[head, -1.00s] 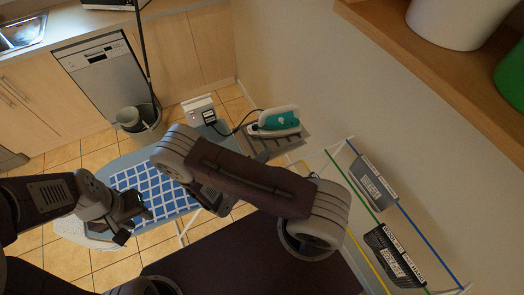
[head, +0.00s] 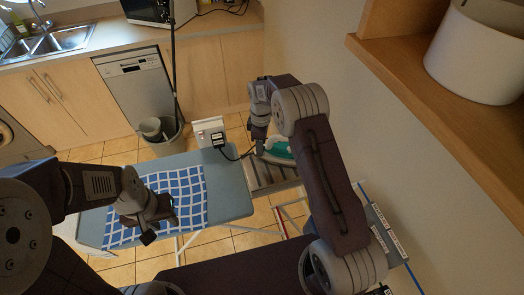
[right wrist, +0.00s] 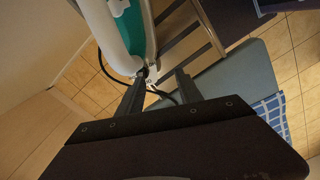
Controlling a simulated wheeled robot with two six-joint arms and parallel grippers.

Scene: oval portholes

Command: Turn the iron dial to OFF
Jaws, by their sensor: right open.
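The iron (head: 279,149), white with a teal body, rests on the slatted metal rack at the ironing board's end, partly hidden by my right arm. It also shows close up in the right wrist view (right wrist: 133,22). Its dial cannot be made out in either view. My right gripper (right wrist: 160,88) is open and empty, with its fingers just short of the iron's near end, where the dark cord shows. In the head view it is mostly hidden behind its own wrist. My left gripper (head: 159,228) is open and empty above the checked cloth.
The blue-grey ironing board (head: 229,190) carries a blue-and-white checked cloth (head: 185,187). A white box with a black plug (head: 217,139) stands behind it, and a cord runs to the iron. A mop bucket (head: 160,130) stands left. A wooden shelf (head: 440,125) juts out at right.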

